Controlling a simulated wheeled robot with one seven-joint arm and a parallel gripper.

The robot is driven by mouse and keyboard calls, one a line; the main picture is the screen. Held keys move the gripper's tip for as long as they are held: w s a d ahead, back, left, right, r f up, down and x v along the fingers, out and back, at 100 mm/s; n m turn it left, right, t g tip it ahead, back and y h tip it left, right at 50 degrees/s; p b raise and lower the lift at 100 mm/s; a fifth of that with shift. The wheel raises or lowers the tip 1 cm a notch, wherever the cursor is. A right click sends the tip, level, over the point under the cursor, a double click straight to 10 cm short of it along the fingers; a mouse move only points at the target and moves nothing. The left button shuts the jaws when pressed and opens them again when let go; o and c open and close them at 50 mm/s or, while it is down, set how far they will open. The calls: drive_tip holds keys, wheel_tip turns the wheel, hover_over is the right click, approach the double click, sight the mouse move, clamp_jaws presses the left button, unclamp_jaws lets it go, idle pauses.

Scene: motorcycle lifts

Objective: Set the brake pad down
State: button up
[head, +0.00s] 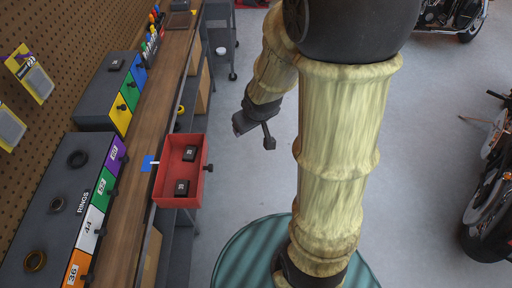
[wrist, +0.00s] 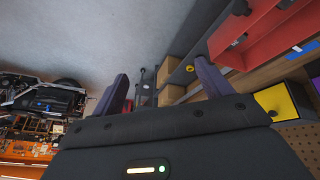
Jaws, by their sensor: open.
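Two small dark blocks with pale markings, which look like brake pads, lie in the open red drawer in the head view: the far one (head: 189,153) and the near one (head: 181,187). They are apart from each other. The red drawer (head: 207,150) sticks out from the bench; its red side also shows in the wrist view (wrist: 262,38). My gripper (head: 256,134) is to the right of the drawer, over the floor, clear of it. In the wrist view my gripper (wrist: 162,88) has its two fingers wide apart with nothing between them.
The wooden bench top (head: 150,120) carries a grey unit with coloured drawers marked RINGS (head: 84,200) and another coloured-drawer unit (head: 118,92). A dark cart (head: 222,40) stands beyond. Motorcycles (head: 485,205) stand at the right. Open floor lies between.

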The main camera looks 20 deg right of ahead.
drive_tip(key=s+a+r+m+g, duration=0.1)
drive_tip(key=s+a+m+g, duration=0.1)
drive_tip(key=s, duration=0.7)
drive_tip(key=shift+s+a+m+g, duration=0.15)
drive_tip(key=shift+a+m+g, duration=0.05)
drive_tip(key=shift+m+g, duration=0.1)
